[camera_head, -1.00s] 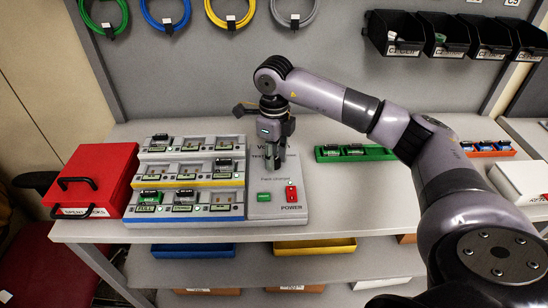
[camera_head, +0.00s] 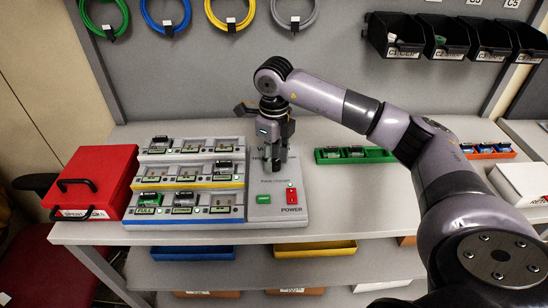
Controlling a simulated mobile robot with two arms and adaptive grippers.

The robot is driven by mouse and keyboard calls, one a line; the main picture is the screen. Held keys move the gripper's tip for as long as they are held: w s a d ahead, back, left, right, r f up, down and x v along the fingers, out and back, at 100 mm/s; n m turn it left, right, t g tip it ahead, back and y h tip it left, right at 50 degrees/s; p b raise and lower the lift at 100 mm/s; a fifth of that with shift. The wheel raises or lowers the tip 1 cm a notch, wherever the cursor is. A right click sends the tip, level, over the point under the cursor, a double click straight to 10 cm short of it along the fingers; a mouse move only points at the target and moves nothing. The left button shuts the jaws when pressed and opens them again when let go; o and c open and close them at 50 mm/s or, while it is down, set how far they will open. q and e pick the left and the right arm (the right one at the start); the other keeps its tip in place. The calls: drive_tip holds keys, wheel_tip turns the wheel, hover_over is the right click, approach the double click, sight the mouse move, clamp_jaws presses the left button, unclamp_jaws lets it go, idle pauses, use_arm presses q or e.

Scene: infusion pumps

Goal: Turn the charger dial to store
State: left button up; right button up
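The grey charger panel (camera_head: 298,214) stands at the right end of the charging rack on the bench. It carries a green patch (camera_head: 263,199) and a red power switch (camera_head: 291,195). My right gripper (camera_head: 274,165) points down over the panel's upper middle, above the small printed line. The dial and most of the upper lettering are hidden behind the gripper. The fingertips are dark and close to the panel; I cannot tell whether they touch or grip the dial. My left gripper is not in view.
The three-step charging rack (camera_head: 190,222) left of the panel holds several small modules. A red box (camera_head: 105,165) stands further left. A green tray (camera_head: 382,158) lies to the right, partly behind my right arm. Bare bench lies right of the panel.

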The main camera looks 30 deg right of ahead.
sight(274, 162)
drive_tip(key=shift+o, duration=0.7)
drive_tip(key=shift+f, duration=0.1)
wheel_tip(274, 162, up, 12)
idle(0.5)
